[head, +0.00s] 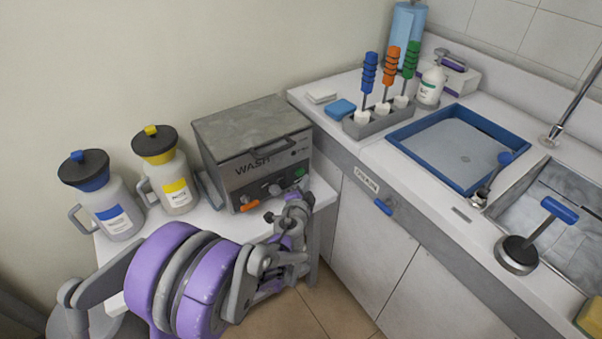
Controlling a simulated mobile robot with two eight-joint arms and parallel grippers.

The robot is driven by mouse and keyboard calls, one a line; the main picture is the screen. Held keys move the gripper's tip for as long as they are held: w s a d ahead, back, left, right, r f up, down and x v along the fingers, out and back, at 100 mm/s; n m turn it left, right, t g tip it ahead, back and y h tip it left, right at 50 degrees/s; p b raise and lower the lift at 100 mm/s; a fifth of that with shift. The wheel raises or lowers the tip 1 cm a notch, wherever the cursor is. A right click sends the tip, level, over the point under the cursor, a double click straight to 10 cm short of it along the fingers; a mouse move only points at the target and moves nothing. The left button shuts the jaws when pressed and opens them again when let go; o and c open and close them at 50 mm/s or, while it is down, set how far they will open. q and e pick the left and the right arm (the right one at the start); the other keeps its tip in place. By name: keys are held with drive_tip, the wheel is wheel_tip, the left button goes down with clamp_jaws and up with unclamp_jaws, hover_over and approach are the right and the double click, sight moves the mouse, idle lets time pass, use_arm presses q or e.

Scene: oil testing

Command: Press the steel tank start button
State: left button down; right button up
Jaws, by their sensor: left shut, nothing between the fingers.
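The steel tank (245,135) is a grey metal box marked WASH, with its lid closed, on the small white table at the left. Its front panel carries a green button (299,172) at the right, an orange one (249,205) at the left and grey knobs (274,189) between. I cannot read the button labels. My purple and grey left arm comes in from below. My left gripper (294,194) is shut and empty, just in front of the panel's right part, below the green button in the picture. I cannot tell if it touches the panel. My right gripper is out of view.
Two jugs, one with a blue label (115,222) and one with a yellow label (176,190), stand left of the tank. The white counter (440,205) at the right holds a blue-rimmed tray (507,134), a rack (380,122) of coloured-handled tools and a sink.

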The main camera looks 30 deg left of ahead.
use_arm(q)
drive_tip(key=shift+a, duration=0.15)
idle(0.5)
drive_tip(key=shift+w+a, duration=0.2)
drive_tip(key=shift+a, duration=0.1)
drive_tip(key=shift+w+a, duration=0.15)
drive_tip(key=shift+a, duration=0.25)
idle(0.9)
drive_tip(key=shift+s+d+p, duration=0.25)
drive_tip(key=shift+d+p, duration=0.25)
drive_tip(key=shift+d, duration=0.25)
drive_tip(key=shift+s+d, duration=0.1)
drive_tip(key=shift+d, duration=0.1)
drive_tip(key=shift+s+d+p, duration=0.3)
drive_tip(key=shift+d, duration=0.4)
drive_tip(key=shift+s+d, duration=0.35)
drive_tip(key=shift+d, duration=0.4)
drive_tip(key=shift+s+d, duration=0.3)
drive_tip(key=shift+d, duration=0.45)
